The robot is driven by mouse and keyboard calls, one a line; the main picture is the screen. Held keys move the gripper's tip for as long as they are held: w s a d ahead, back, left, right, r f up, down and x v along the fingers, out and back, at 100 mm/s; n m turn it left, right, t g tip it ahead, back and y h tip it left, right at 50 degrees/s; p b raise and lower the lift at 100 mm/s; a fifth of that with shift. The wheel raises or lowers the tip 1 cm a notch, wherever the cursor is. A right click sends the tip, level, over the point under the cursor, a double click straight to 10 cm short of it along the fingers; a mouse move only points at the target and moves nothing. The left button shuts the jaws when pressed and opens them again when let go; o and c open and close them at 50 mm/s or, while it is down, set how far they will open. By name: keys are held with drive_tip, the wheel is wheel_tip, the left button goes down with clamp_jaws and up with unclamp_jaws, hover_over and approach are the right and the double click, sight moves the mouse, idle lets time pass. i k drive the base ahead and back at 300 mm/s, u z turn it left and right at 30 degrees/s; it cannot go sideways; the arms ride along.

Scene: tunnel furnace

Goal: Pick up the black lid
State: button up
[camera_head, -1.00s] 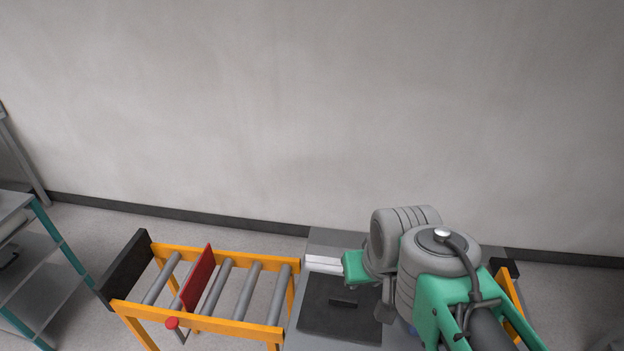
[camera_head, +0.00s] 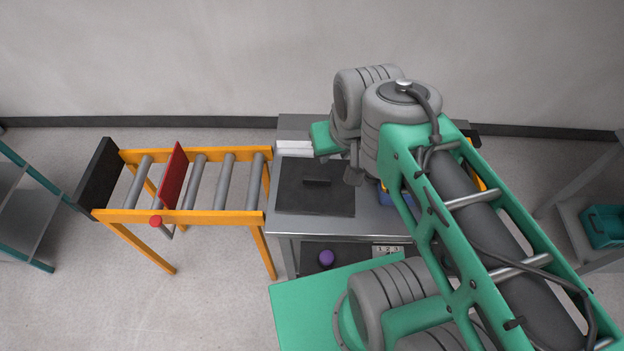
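The black lid (camera_head: 310,204) is a flat dark square with a small raised bar handle (camera_head: 317,182). It lies flat on the left part of a grey metal table. My gripper (camera_head: 294,149), with pale fingers on a green block, points left just past the lid's far edge in the picture. No contact with the lid shows. Whether the fingers are open or shut is unclear from this angle. My arm covers the table to the right of the lid.
An orange roller conveyor (camera_head: 190,216) with a red plate (camera_head: 173,178) stands left of the table. A purple ball (camera_head: 326,258) sits on a dark surface below the tabletop. A blue object (camera_head: 391,198) is partly hidden behind my arm. Shelves stand at both sides.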

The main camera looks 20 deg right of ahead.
sight(306, 185)
drive_tip(key=u, duration=0.5)
drive_tip(key=k, duration=1.2)
drive_tip(key=u, duration=1.55)
drive_tip(key=i, duration=1.15)
drive_tip(key=z, duration=0.75)
drive_tip(key=i, duration=0.75)
drive_tip(key=z, duration=0.8)
